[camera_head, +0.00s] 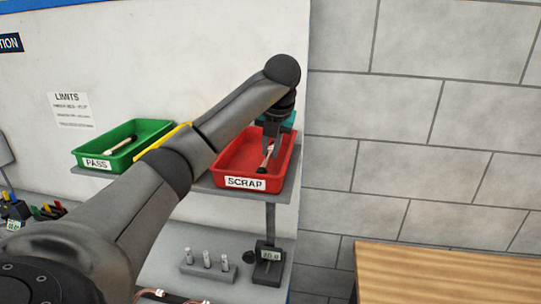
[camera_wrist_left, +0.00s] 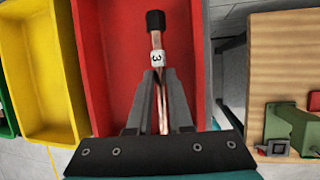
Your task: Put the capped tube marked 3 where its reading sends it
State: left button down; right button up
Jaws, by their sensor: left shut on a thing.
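The capped tube marked 3 (camera_wrist_left: 157,58) is copper, with a white label reading 3 and a black cap (camera_wrist_left: 155,20). My left gripper (camera_wrist_left: 159,77) is shut on it. In the head view, the left gripper (camera_head: 271,135) points down over the red SCRAP tray (camera_head: 222,170), with the tube (camera_head: 266,159) tilted, its dark cap low within the tray's outline. I cannot tell whether the tube touches the tray floor. The green PASS tray (camera_head: 80,157) holds another tube (camera_head: 120,144). A yellow tray (camera_head: 163,141) is mostly hidden behind my left arm. My right gripper is not in view.
A LIMITS sheet (camera_head: 72,111) hangs on the wall, its text too small to read. Below the trays are a rack (camera_head: 207,271) with three upright pieces and a gauge (camera_head: 268,265) with a lit display. A wooden table (camera_head: 450,275) stands at the right.

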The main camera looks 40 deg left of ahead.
pick_arm(q)
jog(key=shift+f, duration=1.05)
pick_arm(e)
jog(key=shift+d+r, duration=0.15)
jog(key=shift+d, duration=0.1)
pick_arm(q)
jog(key=c, duration=1.1)
grip_release()
jog(key=shift+f, duration=0.15)
